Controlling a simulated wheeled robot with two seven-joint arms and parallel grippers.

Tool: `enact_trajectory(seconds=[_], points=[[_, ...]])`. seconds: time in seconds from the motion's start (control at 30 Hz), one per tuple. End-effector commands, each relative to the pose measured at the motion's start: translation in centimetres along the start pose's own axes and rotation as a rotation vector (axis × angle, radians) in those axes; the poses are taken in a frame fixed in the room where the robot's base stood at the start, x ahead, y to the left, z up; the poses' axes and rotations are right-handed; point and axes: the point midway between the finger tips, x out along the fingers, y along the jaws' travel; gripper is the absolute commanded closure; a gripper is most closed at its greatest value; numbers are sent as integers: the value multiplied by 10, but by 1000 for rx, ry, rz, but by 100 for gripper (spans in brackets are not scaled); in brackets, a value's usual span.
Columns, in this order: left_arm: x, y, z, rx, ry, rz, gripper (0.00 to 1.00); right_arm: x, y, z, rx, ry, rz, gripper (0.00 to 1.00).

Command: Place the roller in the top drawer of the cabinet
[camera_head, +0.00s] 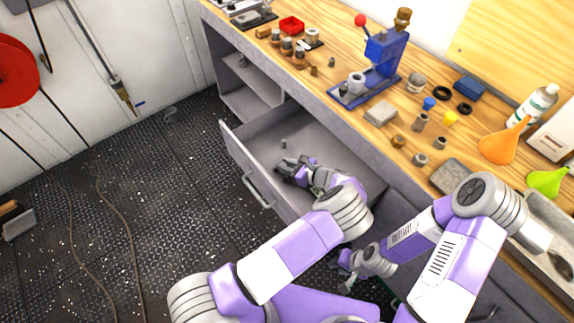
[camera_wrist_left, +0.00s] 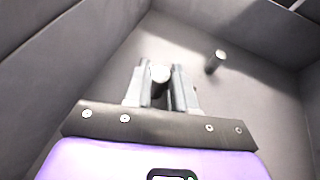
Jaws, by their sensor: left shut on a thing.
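The cabinet's top drawer (camera_head: 243,168) is pulled open below the wooden worktop. My left gripper (camera_head: 283,169) is inside the open drawer. In the left wrist view, its fingers are shut on a small grey cylindrical piece, the roller (camera_wrist_left: 160,73), low over the drawer floor; I cannot tell whether it touches the floor. Another small grey cylinder (camera_wrist_left: 215,61) is in the drawer, apart from the fingers; it also shows in the head view (camera_head: 283,143). My right gripper (camera_head: 345,263) is low in front of the cabinet, and its fingers are too small and partly hidden to read.
The worktop (camera_head: 335,115) carries a blue press (camera_head: 383,58), a red tray (camera_head: 291,25), an orange funnel (camera_head: 503,145), a bottle (camera_head: 533,106) and several small parts. Open shelves (camera_head: 252,77) are left of the drawer. The dark floor (camera_head: 170,190) at left is mostly clear.

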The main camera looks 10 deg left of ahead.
Motion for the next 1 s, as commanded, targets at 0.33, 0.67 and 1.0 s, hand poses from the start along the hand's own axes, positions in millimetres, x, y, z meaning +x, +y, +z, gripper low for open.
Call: enact_trajectory(seconds=[0.33, 0.67, 1.0], points=[[0, 0, 0, 0, 0, 0, 50, 0, 0, 0, 0, 0, 0, 67], [-3, 0, 7, 0, -1, 0, 50, -6, -2, 0, 0, 0, 0, 67], [-67, -1, 13, 0, 2, -4, 50, -24, -9, 1, 0, 0, 0, 67]])
